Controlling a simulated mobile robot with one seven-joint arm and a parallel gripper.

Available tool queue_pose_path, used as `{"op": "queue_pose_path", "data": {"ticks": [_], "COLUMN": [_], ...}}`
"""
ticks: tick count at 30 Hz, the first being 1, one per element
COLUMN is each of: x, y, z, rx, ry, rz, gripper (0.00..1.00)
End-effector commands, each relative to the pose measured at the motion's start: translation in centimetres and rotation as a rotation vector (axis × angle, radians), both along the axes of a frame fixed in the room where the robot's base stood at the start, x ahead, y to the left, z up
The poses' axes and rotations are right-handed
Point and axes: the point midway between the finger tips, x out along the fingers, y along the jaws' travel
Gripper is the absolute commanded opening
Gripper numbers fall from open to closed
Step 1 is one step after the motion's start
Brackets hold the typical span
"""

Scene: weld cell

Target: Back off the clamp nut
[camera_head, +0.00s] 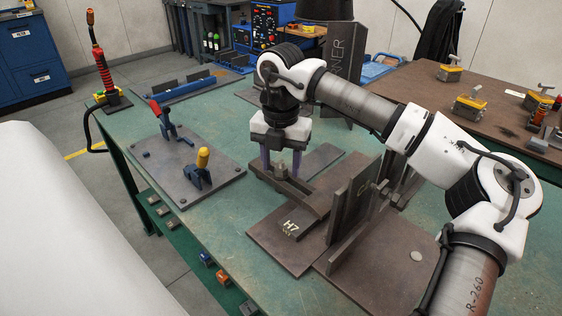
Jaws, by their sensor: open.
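The clamp nut (281,171) looks like a small metal piece standing on a dark clamp bar (309,199) near the middle of the view. The bar lies at the dark plate marked H7 (284,240), beside an upright dark plate (352,203). My gripper (281,166) points straight down over the far end of the bar. Its two purple fingers are apart, one on each side of the nut. Whether either finger touches the nut is too small to tell. The nut's lower part and threads cannot be made out.
A fixture plate (185,190) with a red-handled clamp (163,115) and a yellow-handled clamp (199,168) lies to the left. A torch (103,67) stands at the table's far left corner. A tall dark plate (343,60) rises behind my gripper. The green table's front left (215,228) is clear.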

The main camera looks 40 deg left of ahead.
Motion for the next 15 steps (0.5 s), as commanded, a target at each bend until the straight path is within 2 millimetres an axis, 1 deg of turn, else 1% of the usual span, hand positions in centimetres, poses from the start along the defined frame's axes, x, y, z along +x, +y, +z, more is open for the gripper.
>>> {"op": "queue_pose_path", "data": {"ticks": [7, 8, 15], "x": [-0.01, -0.01, -0.02], "y": [0.0, 0.0, -0.01], "z": [-0.11, -0.1, -0.08], "rx": [0.0, 0.0, 0.0], "ry": [0.0, 0.0, 0.0], "rz": [0.0, 0.0, 0.0], "gripper": [0.5, 0.48, 0.17]}}
